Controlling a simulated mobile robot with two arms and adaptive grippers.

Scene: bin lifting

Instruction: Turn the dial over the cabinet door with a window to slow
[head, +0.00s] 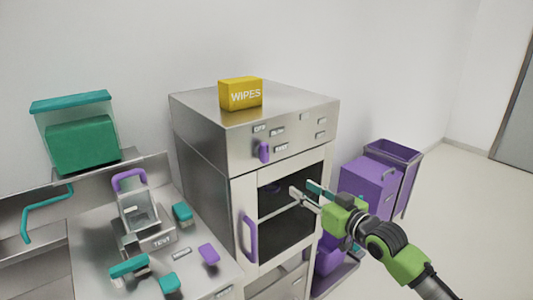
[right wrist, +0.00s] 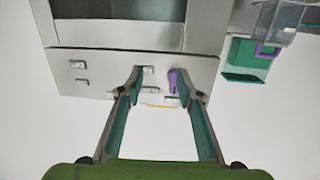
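The purple dial (head: 264,152) is on the steel panel above the cabinet door with a window (head: 312,166). It stands roughly upright among small labels (head: 281,148) that are too small to read surely. My right gripper (head: 300,188) is open and empty in front of the door's window, below and to the right of the dial, apart from it. In the right wrist view, which looks upside down, the dial (right wrist: 174,82) shows near one fingertip of my open gripper (right wrist: 161,75). My left gripper is not in view.
A yellow wipes box (head: 240,94) sits on the cabinet top. The door has a purple handle (head: 249,238). A bench (head: 95,240) with a clear device and teal and purple pieces stands left. Purple bins (head: 393,155) stand right; the floor beyond is clear.

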